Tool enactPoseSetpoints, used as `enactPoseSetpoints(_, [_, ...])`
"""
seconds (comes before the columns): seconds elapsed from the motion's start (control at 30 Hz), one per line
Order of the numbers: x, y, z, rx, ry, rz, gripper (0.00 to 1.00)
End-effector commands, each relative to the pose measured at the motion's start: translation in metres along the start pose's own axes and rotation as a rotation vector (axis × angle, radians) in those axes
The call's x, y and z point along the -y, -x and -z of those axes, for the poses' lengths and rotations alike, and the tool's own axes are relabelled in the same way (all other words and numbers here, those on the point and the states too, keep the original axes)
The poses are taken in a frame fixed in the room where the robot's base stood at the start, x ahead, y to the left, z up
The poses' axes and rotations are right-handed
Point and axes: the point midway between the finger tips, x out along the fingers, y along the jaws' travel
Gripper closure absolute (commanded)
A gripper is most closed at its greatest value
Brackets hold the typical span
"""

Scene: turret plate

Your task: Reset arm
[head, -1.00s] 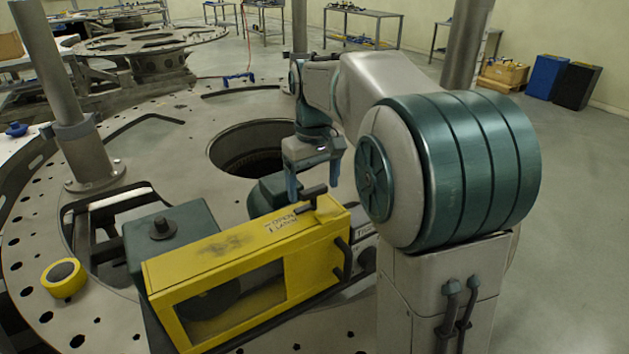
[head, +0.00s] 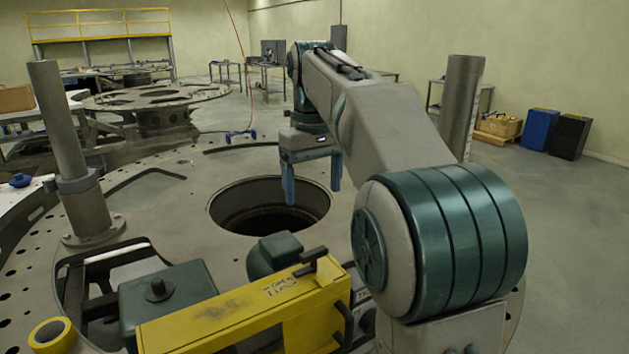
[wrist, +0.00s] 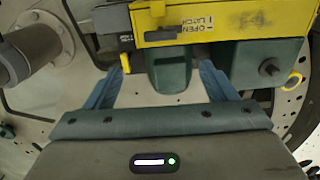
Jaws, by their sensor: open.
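My gripper (head: 312,188) is open and empty, with its blue fingers pointing down. The yellow box (head: 235,318), marked "OPEN" and "LATCH", has a black latch handle (head: 314,258) on top. In the wrist view the yellow box (wrist: 240,20) lies past the fingertips. My arm is raised and bent, reaching out from the lower right.
A green housing (head: 170,300) and a smaller green part (head: 272,255) adjoin the yellow box. A grey post (head: 70,150) stands at left and another (head: 460,108) at right. A yellow tape roll (head: 53,335) lies at lower left.

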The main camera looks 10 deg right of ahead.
Motion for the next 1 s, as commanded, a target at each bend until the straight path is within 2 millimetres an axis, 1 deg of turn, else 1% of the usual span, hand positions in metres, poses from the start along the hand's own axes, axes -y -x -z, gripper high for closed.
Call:
enactPoseSetpoints(0.33, [0.000,0.002,0.000,0.000,0.000,0.000,0.22])
enactPoseSetpoints(0.47, [0.001,-0.001,-0.006,-0.007,-0.008,0.000,0.22])
enactPoseSetpoints(0.57, [0.003,-0.009,-0.018,-0.027,-0.029,-0.001,0.22])
enactPoseSetpoints(0.67, [0.008,-0.022,-0.037,-0.056,-0.059,-0.004,0.22])
enactPoseSetpoints(0.87, [0.020,-0.060,-0.082,-0.121,-0.125,-0.012,0.22])
enactPoseSetpoints(1.0, [0.031,-0.091,-0.114,-0.167,-0.168,-0.020,0.22])
